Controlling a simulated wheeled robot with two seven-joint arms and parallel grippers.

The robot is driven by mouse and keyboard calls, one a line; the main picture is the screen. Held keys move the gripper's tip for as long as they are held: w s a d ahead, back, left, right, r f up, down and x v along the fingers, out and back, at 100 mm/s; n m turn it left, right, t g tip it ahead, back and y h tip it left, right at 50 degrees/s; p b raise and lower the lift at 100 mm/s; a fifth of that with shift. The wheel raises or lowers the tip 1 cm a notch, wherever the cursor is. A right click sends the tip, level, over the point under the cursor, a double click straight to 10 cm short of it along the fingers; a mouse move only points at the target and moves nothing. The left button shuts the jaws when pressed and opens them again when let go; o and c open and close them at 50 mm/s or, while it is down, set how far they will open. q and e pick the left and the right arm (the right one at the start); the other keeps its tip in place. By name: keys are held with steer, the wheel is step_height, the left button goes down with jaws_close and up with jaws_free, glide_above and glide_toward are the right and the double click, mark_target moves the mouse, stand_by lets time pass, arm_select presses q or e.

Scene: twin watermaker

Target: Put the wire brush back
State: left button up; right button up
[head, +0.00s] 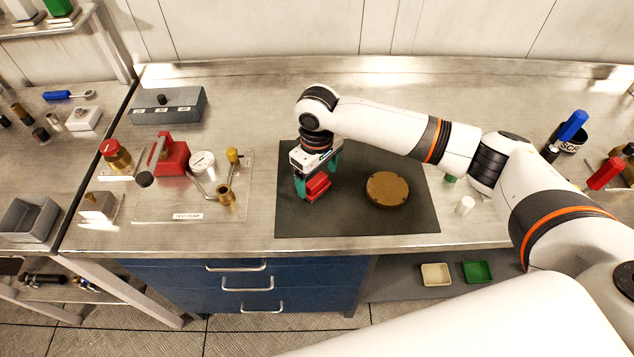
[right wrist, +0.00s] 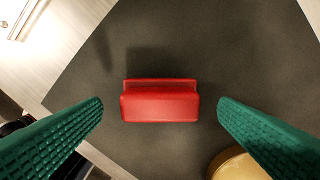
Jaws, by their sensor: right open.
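A red block-shaped thing (head: 318,186) lies on the dark mat (head: 410,216); it may be the wire brush, but no bristles show. It also shows in the right wrist view (right wrist: 160,105), with a raised back edge. My right gripper (head: 317,181) points down over it, teal fingers open. In the right wrist view the fingers stand left and right of the red thing, with a gap on each side. My left gripper is not in view.
A round brown disc (head: 388,189) lies on the mat, right of the gripper. The test pump board (head: 225,209) is at left, below a grey box (head: 168,107). A small white cylinder (head: 465,205) and a cup of tools (head: 569,141) stand at right.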

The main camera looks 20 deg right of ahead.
mark_target(317, 180)
step_height(317, 180, up, 9)
steer(key=b, duration=0.1)
steer(key=shift+f, duration=0.15)
stand_by(0.5)
